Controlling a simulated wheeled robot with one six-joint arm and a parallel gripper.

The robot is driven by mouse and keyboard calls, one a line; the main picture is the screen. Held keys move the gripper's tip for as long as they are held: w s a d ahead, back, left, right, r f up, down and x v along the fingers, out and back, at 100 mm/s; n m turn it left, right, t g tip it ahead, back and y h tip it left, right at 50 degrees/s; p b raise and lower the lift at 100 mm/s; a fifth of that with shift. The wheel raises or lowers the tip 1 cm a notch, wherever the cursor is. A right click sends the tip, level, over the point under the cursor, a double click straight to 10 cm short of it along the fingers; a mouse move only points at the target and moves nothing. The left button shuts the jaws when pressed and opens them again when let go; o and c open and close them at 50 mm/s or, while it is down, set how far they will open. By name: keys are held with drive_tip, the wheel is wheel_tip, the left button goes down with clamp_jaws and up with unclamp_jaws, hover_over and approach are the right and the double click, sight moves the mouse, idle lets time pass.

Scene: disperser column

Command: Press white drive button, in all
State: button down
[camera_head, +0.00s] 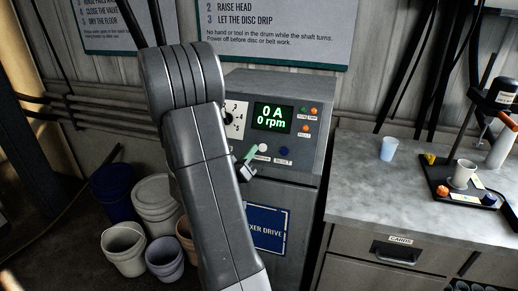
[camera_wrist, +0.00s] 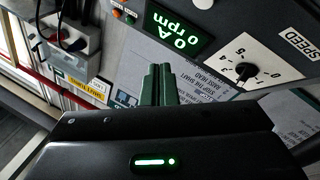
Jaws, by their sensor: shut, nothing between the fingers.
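The white drive button (camera_head: 264,148) sits on the lower part of the grey control panel in the head view, left of a blue button (camera_head: 283,150). My gripper (camera_head: 251,154) is just left of the white button, with its green fingertips close to the panel. I cannot tell whether they touch it. In the wrist view my green fingers (camera_wrist: 159,84) are together and empty, below the display (camera_wrist: 174,28). The white button cannot be made out there. The display (camera_head: 272,117) reads 0 A and 0 rpm.
A speed dial (camera_wrist: 245,71) is right of my fingers in the wrist view. Small indicator lights (camera_head: 309,111) are right of the display. A grey counter (camera_head: 350,180) at the right bears a cup (camera_head: 388,149) and a black tray (camera_head: 484,197). Buckets (camera_head: 123,246) stand on the floor at left.

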drive_tip(key=b, duration=0.2)
approach(264, 145)
wheel_tip(264, 145, up, 3)
drive_tip(key=w+d, duration=0.2)
drive_tip(key=shift+w+d+f+b, duration=0.2)
drive_tip(key=shift+w+d+b, duration=0.25)
drive_tip(key=shift+w, duration=0.5)
idle(1.3)
drive_tip(key=shift+w+d+f, duration=0.15)
drive_tip(key=shift+w+f, duration=0.05)
drive_tip(key=shift+w, duration=0.15)
drive_tip(key=shift+w+d+f+b, duration=0.1)
drive_tip(key=shift+w+f+b, duration=0.2)
drive_tip(key=shift+b, duration=0.25)
idle(0.5)
drive_tip(key=shift+r, duration=0.1)
drive_tip(key=shift+s+r, duration=0.4)
drive_tip(key=shift+s, duration=0.3)
drive_tip(key=shift+a, duration=0.25)
